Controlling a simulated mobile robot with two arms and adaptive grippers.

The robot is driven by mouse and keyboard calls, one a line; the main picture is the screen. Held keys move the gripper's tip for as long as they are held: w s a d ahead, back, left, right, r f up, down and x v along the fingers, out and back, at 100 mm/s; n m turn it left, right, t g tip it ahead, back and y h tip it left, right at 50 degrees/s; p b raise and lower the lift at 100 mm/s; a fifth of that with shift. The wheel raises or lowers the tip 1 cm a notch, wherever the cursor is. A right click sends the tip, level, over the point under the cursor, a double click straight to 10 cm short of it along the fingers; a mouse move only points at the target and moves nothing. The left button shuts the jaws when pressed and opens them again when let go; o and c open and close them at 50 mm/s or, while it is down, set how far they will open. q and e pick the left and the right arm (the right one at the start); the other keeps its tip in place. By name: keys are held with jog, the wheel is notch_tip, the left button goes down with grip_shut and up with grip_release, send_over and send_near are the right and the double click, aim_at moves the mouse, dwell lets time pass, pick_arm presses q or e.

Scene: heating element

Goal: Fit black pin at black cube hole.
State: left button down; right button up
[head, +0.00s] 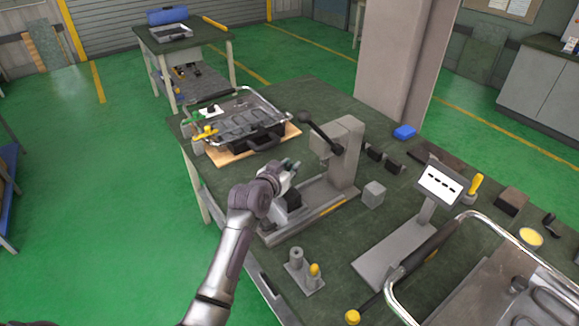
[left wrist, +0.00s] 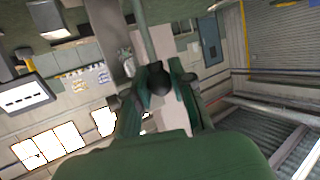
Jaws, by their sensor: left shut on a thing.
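My left gripper (head: 290,165) is over the grey press machine on the green-topped bench. In the left wrist view its two dark green fingers (left wrist: 160,95) are closed on a small black piece, taken as the black pin (left wrist: 158,80); only its rounded end shows clearly. In the head view the pin is too small to make out. A black block (head: 291,199), possibly the black cube, sits on the machine bed just below the gripper, partly covered by my left arm. No hole can be made out in it. My right gripper is not in view.
The press column and lever (head: 345,150) stand close to the right of the gripper. A tray on a wooden board (head: 295,131) lies behind it. A grey cube (head: 373,194), small dark blocks (head: 375,152) and a screen on a stand (head: 440,185) are to the right.

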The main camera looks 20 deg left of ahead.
pick_arm(q)
jog(key=shift+r, duration=0.1)
dwell(0.6)
jog(key=shift+p, duration=0.5)
jog(key=shift+f+b, duration=0.55)
jog(key=shift+f, duration=0.35)
jog(key=shift+f+b, duration=1.8)
jog(key=shift+f, duration=1)
jog(key=c, duration=0.9)
grip_release()
